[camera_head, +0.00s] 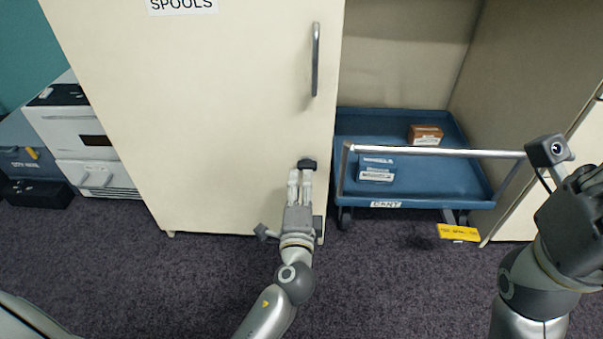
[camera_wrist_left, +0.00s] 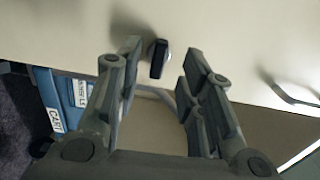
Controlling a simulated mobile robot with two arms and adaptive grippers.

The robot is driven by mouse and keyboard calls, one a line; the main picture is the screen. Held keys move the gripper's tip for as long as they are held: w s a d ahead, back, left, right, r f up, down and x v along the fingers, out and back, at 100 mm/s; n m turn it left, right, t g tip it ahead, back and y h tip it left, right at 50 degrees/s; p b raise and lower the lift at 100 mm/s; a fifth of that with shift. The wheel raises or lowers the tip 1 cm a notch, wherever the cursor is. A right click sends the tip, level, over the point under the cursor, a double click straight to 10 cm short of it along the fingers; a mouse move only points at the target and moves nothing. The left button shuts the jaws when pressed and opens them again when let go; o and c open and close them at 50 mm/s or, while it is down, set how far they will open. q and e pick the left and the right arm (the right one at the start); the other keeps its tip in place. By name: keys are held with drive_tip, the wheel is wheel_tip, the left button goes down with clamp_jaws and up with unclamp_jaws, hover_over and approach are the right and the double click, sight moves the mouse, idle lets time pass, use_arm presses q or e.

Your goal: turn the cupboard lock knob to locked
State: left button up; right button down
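The black lock knob (camera_head: 307,164) is on the cream cupboard door (camera_head: 225,120), low near its right edge and below the grey handle (camera_head: 315,60). My left gripper (camera_head: 300,178) is just below the knob in the head view. In the left wrist view its fingers (camera_wrist_left: 160,68) are spread, with the knob between their tips and a gap on each side. My right arm's wrist is at the right edge of the head view; its fingertips cannot be made out.
A blue cart (camera_head: 440,190) with a silver rail and small boxes stands right of the cupboard, close to my left gripper. A yellow tag (camera_head: 458,232) is near the floor. The carpet in front is clear.

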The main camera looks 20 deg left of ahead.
use_arm(q)
drive_tip(key=v, duration=0.6)
drive_tip(key=shift+s, duration=0.3)
drive_tip(key=shift+d, duration=0.1)
